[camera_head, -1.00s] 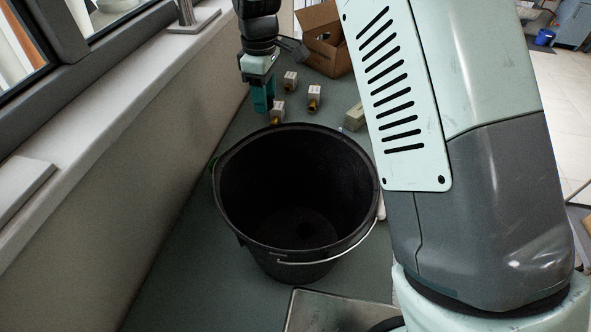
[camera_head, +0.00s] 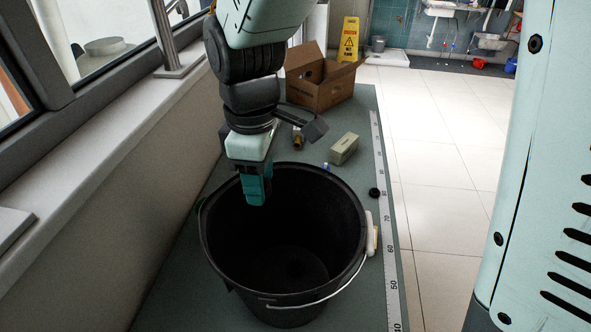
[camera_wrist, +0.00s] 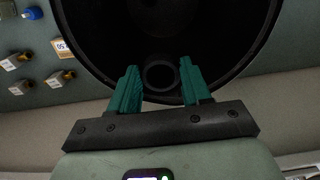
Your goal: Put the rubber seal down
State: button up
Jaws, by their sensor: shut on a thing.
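My gripper (camera_head: 254,194) hangs above the rear left part of the black bucket (camera_head: 212,262), fingers pointing down. In the wrist view its two teal fingers (camera_wrist: 160,80) are shut on the rubber seal (camera_wrist: 160,91), a small dark ring between the fingertips. The bucket's dark inside fills the view behind them, so the seal's edges are hard to make out. In the head view the fingers hide the seal. The bucket stands upright on the green bench, its wire handle lowered at the front.
A cardboard box (camera_head: 320,95), a beige block (camera_head: 344,148) and a brass fitting (camera_head: 298,139) stand behind the bucket. A small black round piece (camera_head: 374,193) lies by the measuring strip (camera_head: 389,240) on the bench's right edge. The window wall bounds the left.

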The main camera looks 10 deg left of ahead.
jog(key=s+d, duration=0.3)
jog(key=s, duration=0.3)
send_over(280, 290)
jog(key=s, duration=0.2)
notch_tip(280, 290, down, 18)
jog(key=shift+w+d+f, duration=0.1)
jog(key=shift+w+f, duration=0.05)
jog(key=shift+f, duration=2.6)
jog(key=shift+w+d+f, duration=0.1)
jog(key=shift+w+f, duration=0.05)
jog(key=shift+f, duration=2.55)
jog(key=shift+f, duration=0.1)
jog(key=o, duration=1)
